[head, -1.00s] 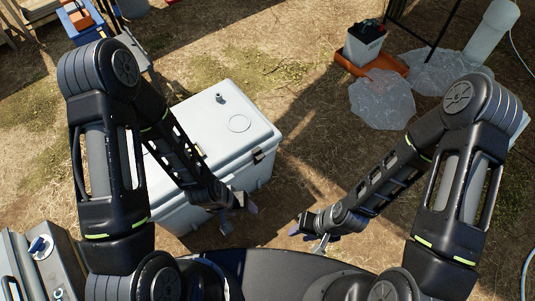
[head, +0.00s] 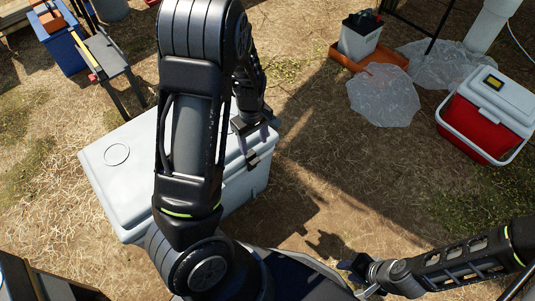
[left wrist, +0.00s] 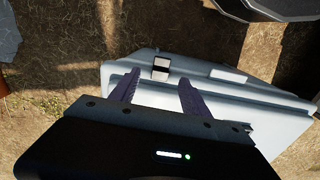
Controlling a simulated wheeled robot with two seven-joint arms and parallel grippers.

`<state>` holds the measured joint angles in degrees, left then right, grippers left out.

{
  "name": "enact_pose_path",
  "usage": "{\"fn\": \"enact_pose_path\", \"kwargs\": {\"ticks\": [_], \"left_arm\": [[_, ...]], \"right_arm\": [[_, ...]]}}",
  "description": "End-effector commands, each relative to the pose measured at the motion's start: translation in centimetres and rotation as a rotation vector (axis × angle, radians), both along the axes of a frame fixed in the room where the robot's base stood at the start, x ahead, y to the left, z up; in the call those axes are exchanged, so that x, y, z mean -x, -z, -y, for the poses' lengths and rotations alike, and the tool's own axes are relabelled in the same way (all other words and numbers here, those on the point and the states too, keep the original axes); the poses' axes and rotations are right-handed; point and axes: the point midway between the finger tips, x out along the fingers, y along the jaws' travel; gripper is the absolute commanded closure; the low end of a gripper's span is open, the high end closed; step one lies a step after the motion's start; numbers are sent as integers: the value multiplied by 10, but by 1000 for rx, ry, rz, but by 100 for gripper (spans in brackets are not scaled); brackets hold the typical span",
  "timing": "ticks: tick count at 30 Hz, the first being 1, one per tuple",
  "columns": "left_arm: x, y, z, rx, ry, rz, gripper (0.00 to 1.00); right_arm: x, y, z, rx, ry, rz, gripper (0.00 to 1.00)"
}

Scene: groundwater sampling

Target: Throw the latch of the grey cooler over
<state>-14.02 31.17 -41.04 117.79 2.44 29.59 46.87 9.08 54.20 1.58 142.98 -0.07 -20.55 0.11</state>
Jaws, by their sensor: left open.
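The grey cooler (head: 118,190) is a pale closed box on the straw ground, partly hidden behind my left arm. Its latch (head: 253,160) is a small dark piece on the lid's right edge. In the left wrist view the latch (left wrist: 161,67) shows as a dark and pale block at the cooler's (left wrist: 225,97) rim, just beyond the fingertips. My left gripper (head: 254,138) is open and empty, beside the latch; its two fingers (left wrist: 157,88) look apart from it, though contact is hard to judge. My right gripper (head: 358,273) is low at the front right, away from the cooler; its opening is unclear.
A red and white cooler (head: 490,113) stands at the right. An orange tray (head: 370,63) with a grey container (head: 359,40) and crumpled clear sheeting (head: 384,97) lie at the back. A blue box (head: 62,45) is at the far left. Ground right of the cooler is clear.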

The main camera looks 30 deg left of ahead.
Motion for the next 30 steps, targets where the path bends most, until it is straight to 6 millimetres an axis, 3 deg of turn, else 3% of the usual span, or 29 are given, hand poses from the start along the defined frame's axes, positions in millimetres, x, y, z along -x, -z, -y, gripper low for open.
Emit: {"fn": "enact_pose_path", "kwargs": {"ticks": [16,30], "left_arm": [[3,8,2,4,-31,-10,45],[3,73,1,4,-30,-10,45]], "right_arm": [[0,4,0,0,1,1,65],[-7,32,7,10,16,11,65]]}}
